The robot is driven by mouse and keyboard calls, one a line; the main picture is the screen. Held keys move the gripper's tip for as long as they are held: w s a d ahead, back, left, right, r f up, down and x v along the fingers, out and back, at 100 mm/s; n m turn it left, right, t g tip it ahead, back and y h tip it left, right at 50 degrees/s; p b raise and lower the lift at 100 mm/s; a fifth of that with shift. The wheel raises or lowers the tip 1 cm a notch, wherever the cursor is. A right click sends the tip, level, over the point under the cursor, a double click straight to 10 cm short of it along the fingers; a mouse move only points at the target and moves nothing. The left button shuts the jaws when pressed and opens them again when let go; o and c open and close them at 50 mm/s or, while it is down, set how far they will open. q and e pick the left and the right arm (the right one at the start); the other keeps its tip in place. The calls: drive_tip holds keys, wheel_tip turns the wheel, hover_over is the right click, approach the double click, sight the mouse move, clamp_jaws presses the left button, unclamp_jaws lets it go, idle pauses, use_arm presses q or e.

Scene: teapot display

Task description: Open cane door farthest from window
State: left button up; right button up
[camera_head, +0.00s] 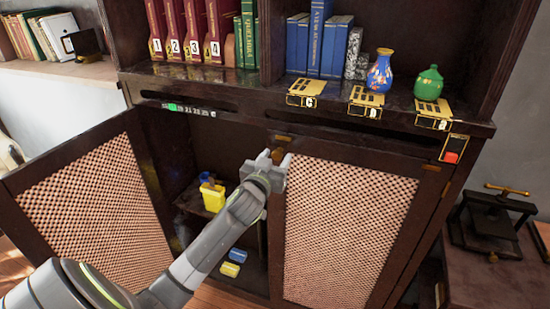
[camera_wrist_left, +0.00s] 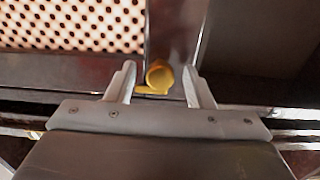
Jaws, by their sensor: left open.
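The cabinet has two cane doors. The left cane door (camera_head: 95,195) stands wide open, swung out to the left. The right cane door (camera_head: 345,230) looks shut in the head view; its cane panel also shows at the upper left of the left wrist view (camera_wrist_left: 70,25). My left gripper (camera_head: 277,158) is at the upper left corner of the right door. In the left wrist view, a small brass knob (camera_wrist_left: 158,74) sits between the open fingers (camera_wrist_left: 160,80), with gaps visible on both sides. My right gripper is out of view. No window is clearly visible.
Inside the open left half are a yellow container (camera_head: 213,195), a yellow box (camera_head: 229,269) and a blue box (camera_head: 238,254). Above the doors, the ledge holds a blue vase (camera_head: 380,72) and a green pot (camera_head: 428,83). A dark press (camera_head: 490,225) stands right.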

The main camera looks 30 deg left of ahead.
use_arm(q)
clamp_jaws()
idle(0.3)
drive_tip(key=shift+s, duration=0.1)
